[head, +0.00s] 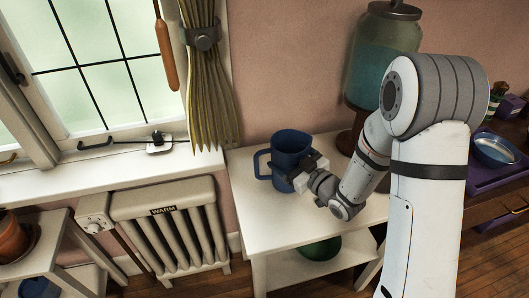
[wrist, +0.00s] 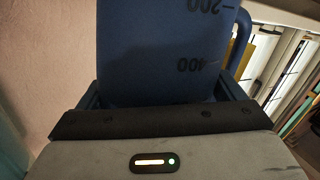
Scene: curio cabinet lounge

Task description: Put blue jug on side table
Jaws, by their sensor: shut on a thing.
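The blue jug (head: 291,149) is upright at the white side table (head: 272,207), over the back part of its top. Its handle points left in the head view. My gripper (head: 298,176) is shut on the jug from the front right. In the wrist view the jug (wrist: 165,50) fills the upper middle, with upside-down volume marks on its side. The fingers (wrist: 165,95) lie on either side of it. Whether the jug's base touches the table top is hard to tell.
A large glass dispenser (head: 378,65) stands behind my arm. A radiator (head: 168,225) and windowsill (head: 110,178) are at left. A green round thing (head: 318,249) lies on the table's lower shelf. A purple tray with a blue bowl (head: 494,150) is at right. The table's front left is clear.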

